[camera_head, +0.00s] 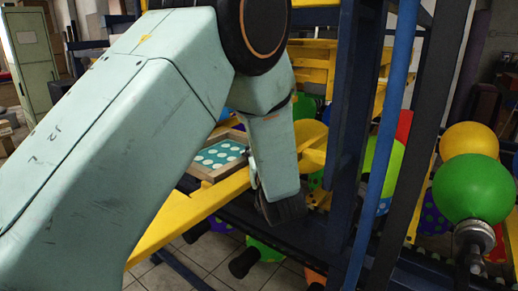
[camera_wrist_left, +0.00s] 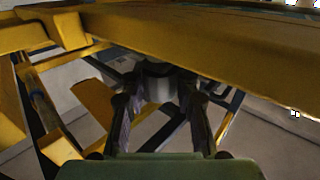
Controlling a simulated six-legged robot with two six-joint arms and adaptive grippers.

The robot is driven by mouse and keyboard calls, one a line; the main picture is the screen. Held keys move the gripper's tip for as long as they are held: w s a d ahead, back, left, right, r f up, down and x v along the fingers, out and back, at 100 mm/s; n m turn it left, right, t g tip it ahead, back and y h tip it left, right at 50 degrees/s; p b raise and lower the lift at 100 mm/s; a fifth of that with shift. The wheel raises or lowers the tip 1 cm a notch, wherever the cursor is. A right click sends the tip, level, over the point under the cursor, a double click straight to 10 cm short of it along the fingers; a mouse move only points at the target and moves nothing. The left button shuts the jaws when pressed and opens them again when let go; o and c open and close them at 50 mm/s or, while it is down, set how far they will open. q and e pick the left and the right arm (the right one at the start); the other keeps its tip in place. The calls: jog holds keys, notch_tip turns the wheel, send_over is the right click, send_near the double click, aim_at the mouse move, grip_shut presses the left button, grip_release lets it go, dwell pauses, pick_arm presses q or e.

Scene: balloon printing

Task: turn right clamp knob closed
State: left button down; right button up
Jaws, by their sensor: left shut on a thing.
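My left arm fills the left and middle of the head view. Its dark gripper (camera_head: 283,208) points down beside the yellow frame beam (camera_head: 190,214). In the left wrist view the two fingers of my left gripper (camera_wrist_left: 158,98) stand on either side of a grey round clamp knob (camera_wrist_left: 157,86), just under a yellow beam (camera_wrist_left: 200,45). The gripper is shut on this knob. The knob is hidden in the head view, and its turn angle cannot be told. A framed screen with pale dots on teal (camera_head: 218,156) lies behind my arm. My right gripper is not in view.
Dark blue uprights (camera_head: 350,110) and a bright blue post (camera_head: 393,120) stand close to the right of my gripper. A green balloon (camera_head: 473,189) sits on a metal holder at the right, with a yellow balloon (camera_head: 468,140) behind it. Tiled floor shows below.

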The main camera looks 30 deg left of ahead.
pick_arm(q)
jog(key=shift+w+d+r+n+g+y, duration=0.1)
jog(key=shift+r+n+g+y, duration=0.15)
jog(key=shift+n+g+y, duration=0.4)
jog(key=shift+n+g+p, duration=0.25)
jog(key=shift+g+p, duration=0.1)
jog(key=c, duration=1.5)
grip_release()
jog(key=o, duration=0.5)
jog(key=shift+d, duration=0.15)
jog(key=shift+c, duration=0.2)
jog(key=shift+o, duration=0.3)
jog(key=shift+f, duration=0.1)
jog(key=shift+a+y, duration=0.2)
jog(key=shift+y, duration=0.05)
